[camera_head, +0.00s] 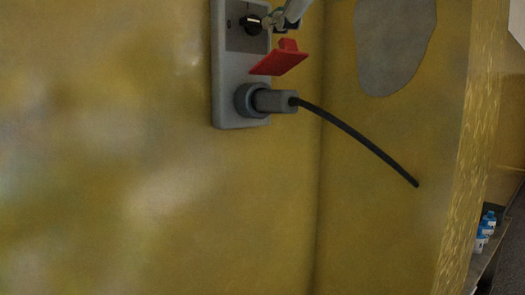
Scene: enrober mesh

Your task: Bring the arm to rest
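A grey wall box (228,92) is fixed to the yellow surface at the upper middle. It carries a black switch knob (252,25) near its top and a round grey socket (246,100) at its bottom. A grey plug (275,101) sits in the socket. A red plate-like piece (281,60) stands out from the box between knob and socket, tilted. What looks like my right gripper (272,20) comes in from the top edge, its tip close beside the knob. Most of it is cut off, so contact and finger opening are unclear. My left gripper is not in view.
A black cable (355,135) runs from the plug down to the right and ends at the yellow surface. A grey patch (394,45) is at the upper right. Blue-and-white small items (485,230) stand far off at the lower right. The left and lower middle are clear.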

